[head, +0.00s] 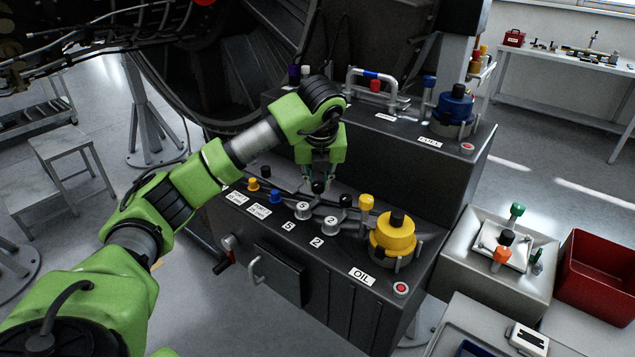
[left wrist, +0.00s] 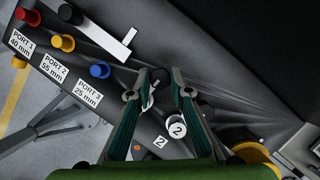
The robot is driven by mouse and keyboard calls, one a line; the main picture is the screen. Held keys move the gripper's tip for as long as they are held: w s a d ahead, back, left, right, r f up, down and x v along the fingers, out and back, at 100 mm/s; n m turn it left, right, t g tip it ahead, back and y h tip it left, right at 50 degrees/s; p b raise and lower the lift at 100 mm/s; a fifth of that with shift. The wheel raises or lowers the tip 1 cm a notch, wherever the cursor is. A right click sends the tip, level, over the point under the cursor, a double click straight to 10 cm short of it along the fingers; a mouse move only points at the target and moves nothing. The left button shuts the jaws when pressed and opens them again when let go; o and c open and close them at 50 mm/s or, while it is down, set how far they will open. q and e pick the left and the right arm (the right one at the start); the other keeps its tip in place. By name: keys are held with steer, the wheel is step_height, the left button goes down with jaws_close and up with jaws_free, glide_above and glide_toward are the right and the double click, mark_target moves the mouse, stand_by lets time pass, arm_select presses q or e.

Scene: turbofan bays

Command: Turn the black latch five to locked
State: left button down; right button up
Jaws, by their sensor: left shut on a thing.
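Latch five has a pale round hub (head: 303,210) marked 5 on the black bench top in the head view. A black knob (head: 318,187) shows just behind it, at my left gripper's fingertips. My left gripper (head: 318,178) reaches down from above and is shut on this black knob. In the left wrist view, the fingers of my left gripper (left wrist: 165,78) partly hide latch five and its handle. The neighbouring latch two has a pale hub (head: 331,222), also seen in the wrist view (left wrist: 177,127), and a black knob (head: 346,200). My right gripper is not in view.
Yellow (head: 253,184) and blue (head: 275,196) port caps stand left of latch five. A yellow OIL cap (head: 392,236) and a yellow-topped post (head: 366,202) stand to the right. A raised black step (head: 455,172) rises behind. A red bin (head: 596,278) is at right.

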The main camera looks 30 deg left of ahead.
arm_select(q)
steer(key=shift+n, duration=0.4)
steer(key=c, duration=1.8)
jaws_free()
steer(key=shift+c, duration=0.2)
steer(key=v, duration=1.2)
steer(key=shift+w, duration=0.15)
